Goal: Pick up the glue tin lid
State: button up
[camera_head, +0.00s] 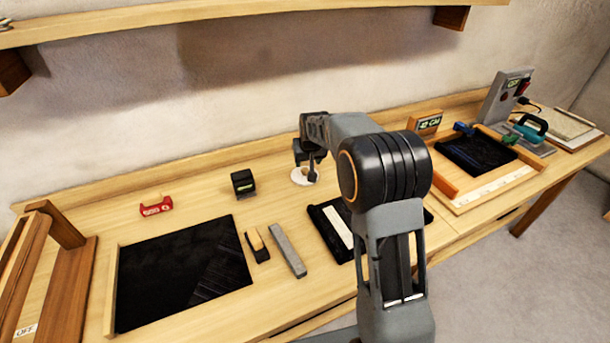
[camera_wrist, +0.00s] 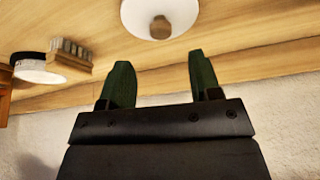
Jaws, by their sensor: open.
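The glue tin lid looks to be the round white disc (camera_head: 299,177) on the workbench, partly hidden behind my gripper in the head view. In the wrist view the white disc (camera_wrist: 158,14) lies at the top edge, cut off by the frame, with a small brown knob on it. My gripper (camera_wrist: 158,68) is open, with two dark green fingers spread apart and nothing between them. The disc is beyond the fingertips and apart from them. In the head view my gripper (camera_head: 312,170) is at the disc, its fingertips hard to make out.
A black box (camera_head: 242,182) and a red tape dispenser (camera_head: 155,206) stand left of the disc. A black mat (camera_head: 185,270), a grey bar (camera_head: 287,250) and a small brush (camera_head: 257,244) lie in front. In the wrist view, a bristled brush (camera_wrist: 70,56) lies left.

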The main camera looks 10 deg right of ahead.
aim_at(305, 169)
jog(key=shift+x, duration=3.25)
jog(key=shift+s, duration=0.1)
jog(key=shift+c, duration=0.5)
jog(key=c, duration=0.9)
